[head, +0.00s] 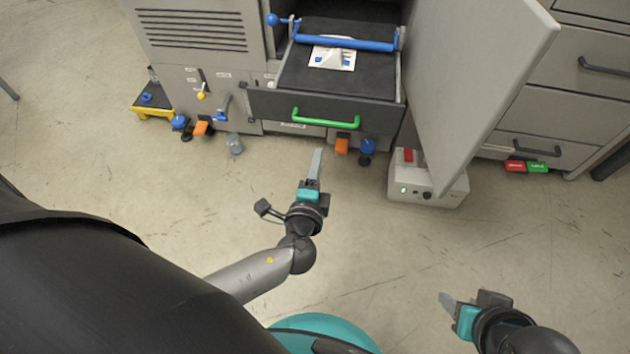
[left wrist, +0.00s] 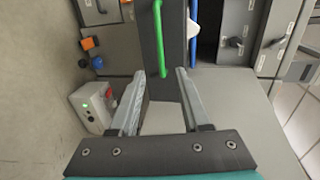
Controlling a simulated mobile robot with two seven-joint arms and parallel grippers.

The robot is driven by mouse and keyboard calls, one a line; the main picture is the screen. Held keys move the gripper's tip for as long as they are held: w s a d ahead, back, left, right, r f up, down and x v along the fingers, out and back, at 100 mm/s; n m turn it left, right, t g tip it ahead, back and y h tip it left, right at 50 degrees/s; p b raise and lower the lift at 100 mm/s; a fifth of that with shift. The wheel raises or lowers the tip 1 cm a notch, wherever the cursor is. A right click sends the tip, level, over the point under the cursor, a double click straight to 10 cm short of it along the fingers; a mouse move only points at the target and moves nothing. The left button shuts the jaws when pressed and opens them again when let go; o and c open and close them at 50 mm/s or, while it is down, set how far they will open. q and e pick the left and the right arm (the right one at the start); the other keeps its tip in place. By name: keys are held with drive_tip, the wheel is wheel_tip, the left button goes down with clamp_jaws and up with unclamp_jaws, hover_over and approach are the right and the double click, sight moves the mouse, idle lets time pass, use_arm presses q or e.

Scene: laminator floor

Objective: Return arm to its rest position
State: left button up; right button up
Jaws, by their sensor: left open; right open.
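My left gripper (head: 315,165) is in the middle of the head view, in front of the pulled-out drawer (head: 270,105) with its green handle (head: 326,119). In the left wrist view its two fingers (left wrist: 158,90) stand apart with nothing between them. The green handle (left wrist: 158,35) lies beyond the fingertips there, apart from them. My right gripper (head: 455,305) is at the lower right of the head view, over bare floor, open and holding nothing that I can see.
The drawer holds a white piece (head: 333,57) under a blue bar (head: 345,42). A grey door (head: 480,75) stands open to the right. A white box (head: 428,190) with a green light is on the floor. A small clear jar (head: 235,144) stands left. The floor around my grippers is free.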

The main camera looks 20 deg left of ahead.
drive_tip(key=shift+s+d, duration=0.2)
drive_tip(key=shift+s, duration=0.2)
drive_tip(key=shift+w+r, duration=0.1)
drive_tip(key=shift+w, duration=0.05)
drive_tip(key=shift+a, duration=0.15)
